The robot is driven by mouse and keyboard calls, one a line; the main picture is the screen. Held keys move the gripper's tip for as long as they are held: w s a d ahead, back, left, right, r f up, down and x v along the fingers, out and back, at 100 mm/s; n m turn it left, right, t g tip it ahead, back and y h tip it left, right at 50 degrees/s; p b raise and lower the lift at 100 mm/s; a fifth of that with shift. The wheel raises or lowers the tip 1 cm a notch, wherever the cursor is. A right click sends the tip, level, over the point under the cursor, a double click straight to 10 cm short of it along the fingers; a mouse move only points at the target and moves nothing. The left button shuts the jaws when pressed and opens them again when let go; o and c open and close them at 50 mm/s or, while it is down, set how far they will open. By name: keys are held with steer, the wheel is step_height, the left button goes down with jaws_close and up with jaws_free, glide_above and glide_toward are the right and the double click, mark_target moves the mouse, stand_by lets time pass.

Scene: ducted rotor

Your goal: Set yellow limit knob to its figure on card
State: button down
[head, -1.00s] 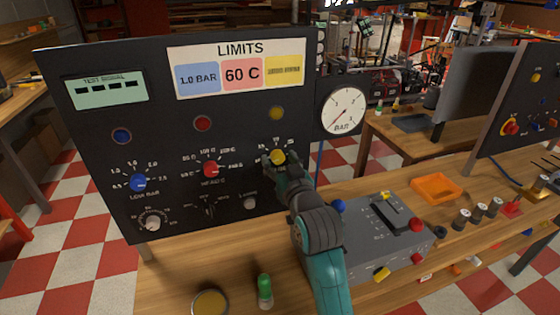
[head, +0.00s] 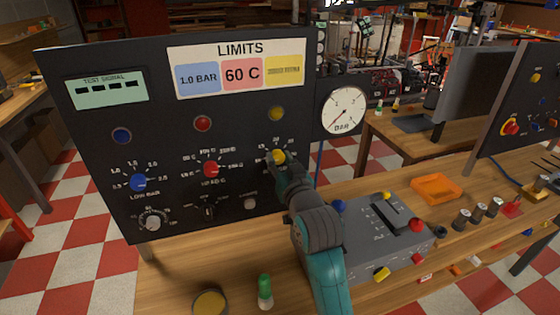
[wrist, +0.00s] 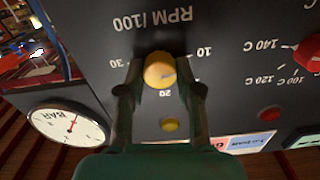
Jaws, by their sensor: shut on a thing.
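The yellow limit knob (head: 278,157) is on the black panel under the yellow lamp (head: 277,114). In the wrist view, which is upside down, the yellow knob (wrist: 160,70) sits between my two fingers, under RPM/100 lettering.
A red knob (head: 210,169) and a blue knob (head: 138,183) are to the left on the panel. A BAR gauge (head: 343,110) is at its right edge. A grey control box (head: 380,240), a green-topped piece (head: 265,290) and an orange tray (head: 437,188) are on the bench.

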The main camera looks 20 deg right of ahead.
steer(key=m, duration=0.9)
steer(key=shift+m, duration=0.3)
steer(key=m, duration=0.4)
steer(key=shift+f, duration=0.1)
steer(key=m, duration=0.5)
steer(key=c, duration=0.8)
jaws_free()
steer(key=shift+o, duration=0.2)
steer(key=s, duration=1.2)
